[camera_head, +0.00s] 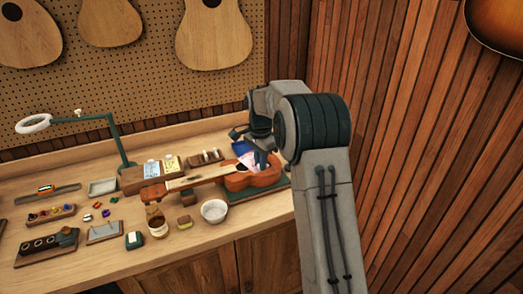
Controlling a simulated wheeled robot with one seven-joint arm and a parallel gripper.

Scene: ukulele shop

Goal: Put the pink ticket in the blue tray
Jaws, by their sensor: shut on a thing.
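The pink ticket (247,160) is a small pale pink sheet, held tilted above the body of the ukulele (238,182). My gripper (261,163) points down at the right part of the bench and is shut on the ticket. The fingers are small and partly hidden by my own wrist. A blue thing (237,133), which looks like the blue tray, lies just behind and left of my gripper. My arm hides part of it, so I cannot see its inside. The ticket appears in front of it, apart from it.
The ukulele lies on a green mat (270,190), its neck pointing left. A wooden box (132,180), a rack of pegs (206,158), a white bowl (214,211) and a bottle (156,222) stand nearby. A green lamp (117,140) rises at left. Small tools and parts crowd the bench's left side.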

